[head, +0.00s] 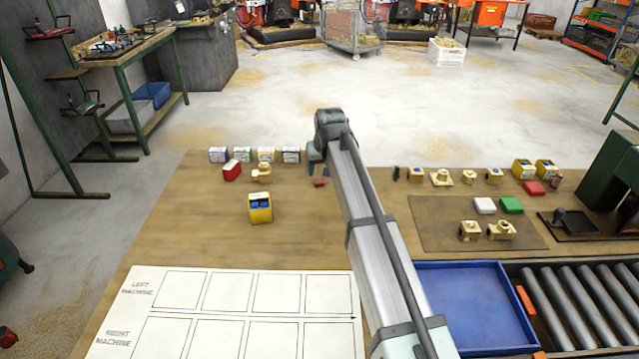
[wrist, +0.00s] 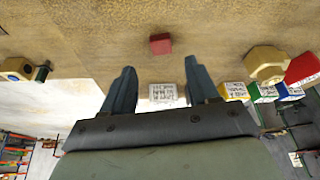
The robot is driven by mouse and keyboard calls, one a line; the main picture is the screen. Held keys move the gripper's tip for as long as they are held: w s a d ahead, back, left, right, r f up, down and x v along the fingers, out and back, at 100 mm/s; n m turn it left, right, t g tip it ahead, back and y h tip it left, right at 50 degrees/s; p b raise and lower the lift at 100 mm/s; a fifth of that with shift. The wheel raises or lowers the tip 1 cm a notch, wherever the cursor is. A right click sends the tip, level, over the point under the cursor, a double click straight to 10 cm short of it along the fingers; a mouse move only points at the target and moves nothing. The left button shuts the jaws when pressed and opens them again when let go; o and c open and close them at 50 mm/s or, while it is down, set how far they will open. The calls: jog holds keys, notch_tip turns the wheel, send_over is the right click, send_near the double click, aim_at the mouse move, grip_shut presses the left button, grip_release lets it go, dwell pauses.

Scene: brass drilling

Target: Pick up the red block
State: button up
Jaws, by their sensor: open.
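A small plain red block (head: 320,183) lies on the wooden table beside my arm in the head view, partly hidden by it. In the wrist view the red block (wrist: 160,44) lies just beyond the fingertips, roughly centred between them and apart from both. My gripper (wrist: 162,66) is open and empty, its two dark fingers spread. The arm hides most of the gripper in the head view. A larger red block with a white label (head: 232,171) stands further left, also at the wrist view's right edge (wrist: 303,68). Another red block (head: 534,187) lies at the right.
A white labelled cube (head: 291,155) shows between the fingers in the wrist view (wrist: 163,93), further back. Several labelled cubes stand in its row. A brass part (head: 262,173) and a yellow-and-blue block (head: 260,208) stand left. A blue tray (head: 470,345) is in front.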

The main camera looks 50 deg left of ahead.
aim_at(319, 180)
jog(key=x, duration=0.4)
jog(key=shift+s+a+f, duration=0.1)
jog(key=shift+f, duration=0.35)
grip_shut()
